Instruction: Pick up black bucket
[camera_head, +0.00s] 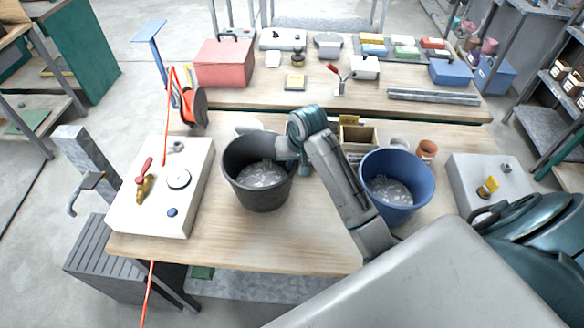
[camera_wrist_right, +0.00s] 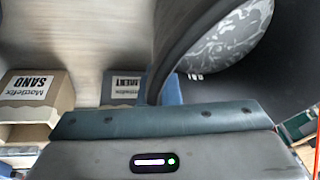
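The black bucket (camera_head: 258,185) stands upright on the wooden table, left of the middle in the head view, with clear or pale crumpled contents inside. My right gripper (camera_head: 290,158) is at the bucket's right rim and overlaps it. In the right wrist view, the black bucket's (camera_wrist_right: 290,75) rim and wall curve down to the teal edge of my right gripper (camera_wrist_right: 160,118). The fingertips are hidden, so I cannot tell whether they are closed on the rim. My left gripper is in neither view.
A blue bucket (camera_head: 398,186) stands right of my right forearm. A white control box (camera_head: 165,205) lies left of the black bucket. A small wooden box (camera_head: 357,137) and an orange cup (camera_head: 427,150) sit behind the blue bucket. Bare tabletop (camera_head: 290,245) lies in front.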

